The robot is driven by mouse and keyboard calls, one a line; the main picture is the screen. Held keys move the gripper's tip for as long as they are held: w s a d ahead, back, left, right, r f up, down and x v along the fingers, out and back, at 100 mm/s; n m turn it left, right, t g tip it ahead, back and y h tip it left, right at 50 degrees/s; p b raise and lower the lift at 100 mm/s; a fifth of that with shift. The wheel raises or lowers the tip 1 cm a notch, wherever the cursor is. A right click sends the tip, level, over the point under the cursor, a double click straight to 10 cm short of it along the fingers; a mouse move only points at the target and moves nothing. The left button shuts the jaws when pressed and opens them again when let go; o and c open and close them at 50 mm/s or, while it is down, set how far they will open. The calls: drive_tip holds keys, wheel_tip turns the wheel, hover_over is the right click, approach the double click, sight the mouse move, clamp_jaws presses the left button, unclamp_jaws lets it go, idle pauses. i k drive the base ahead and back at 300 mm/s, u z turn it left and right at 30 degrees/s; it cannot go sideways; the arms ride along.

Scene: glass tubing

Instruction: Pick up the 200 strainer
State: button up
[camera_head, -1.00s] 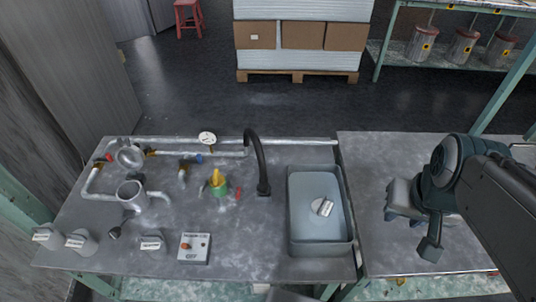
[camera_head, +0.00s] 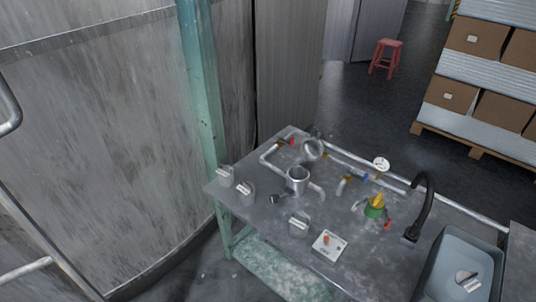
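Several small grey pieces with white labels are in the head view, and the print is too small to read, so I cannot tell which is the 200 strainer. Two labelled pieces, one (camera_head: 226,177) at the table's left corner and one (camera_head: 245,193) just right of it, stand close together. A third labelled piece (camera_head: 299,225) stands near the front edge. A fourth labelled piece (camera_head: 468,281) lies in the grey basin (camera_head: 436,263). My gripper is not in view.
The metal table (camera_head: 349,268) carries a metal cup (camera_head: 298,182), pipes, a gauge (camera_head: 381,164), a green-and-yellow fitting (camera_head: 375,206), a black tap (camera_head: 427,187) and a control box (camera_head: 329,245). A green post (camera_head: 200,80) and grey wall stand at left. A red stool (camera_head: 386,56) is behind.

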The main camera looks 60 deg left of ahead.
sight(226, 173)
drive_tip(key=z, duration=1.6)
drive_tip(key=i, duration=0.65)
drive_tip(key=u, duration=4.6)
drive_tip(key=i, duration=0.55)
drive_tip(key=u, duration=1.25)
